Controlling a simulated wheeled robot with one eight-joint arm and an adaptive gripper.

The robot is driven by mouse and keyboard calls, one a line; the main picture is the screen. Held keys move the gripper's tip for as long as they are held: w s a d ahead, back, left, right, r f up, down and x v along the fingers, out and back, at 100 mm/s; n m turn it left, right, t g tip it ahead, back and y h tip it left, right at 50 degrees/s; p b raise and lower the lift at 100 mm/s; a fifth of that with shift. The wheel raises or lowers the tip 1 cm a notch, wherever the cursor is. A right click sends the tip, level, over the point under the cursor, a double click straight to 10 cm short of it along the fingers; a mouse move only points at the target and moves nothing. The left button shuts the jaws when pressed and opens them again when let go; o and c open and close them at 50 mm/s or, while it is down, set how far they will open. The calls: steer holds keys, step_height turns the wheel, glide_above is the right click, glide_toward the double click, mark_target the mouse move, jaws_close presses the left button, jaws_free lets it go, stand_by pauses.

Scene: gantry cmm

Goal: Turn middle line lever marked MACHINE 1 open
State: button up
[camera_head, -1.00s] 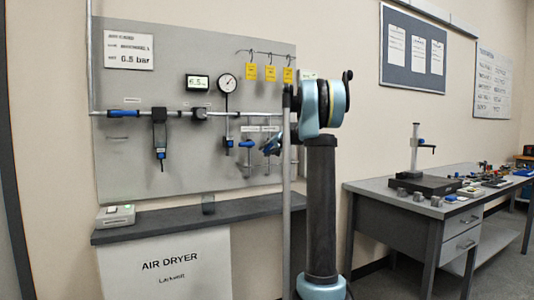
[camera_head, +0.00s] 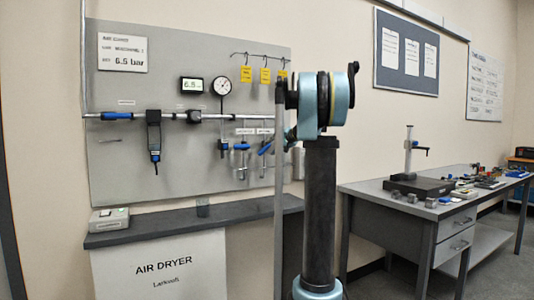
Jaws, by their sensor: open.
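Several small blue-handled levers hang below the horizontal pipe on the grey wall panel. One (camera_head: 223,145) stands upright below the gauge. One (camera_head: 241,146) lies level under a small white label (camera_head: 245,131). One (camera_head: 265,148) is tilted, close to the left of my arm, under another label (camera_head: 266,131). The label text is too small to read, so I cannot tell which lever is marked MACHINE 1. My arm stands in front of the panel's right end and may hide more of the line. My gripper cannot be made out.
A larger blue handle (camera_head: 118,116) and a filter (camera_head: 154,135) sit on the pipe at left. A round gauge (camera_head: 219,87) and a display (camera_head: 191,85) are above. A dark shelf (camera_head: 150,231) juts out below. A workbench (camera_head: 370,196) stands at right.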

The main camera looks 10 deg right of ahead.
steer(key=shift+v, duration=1.2)
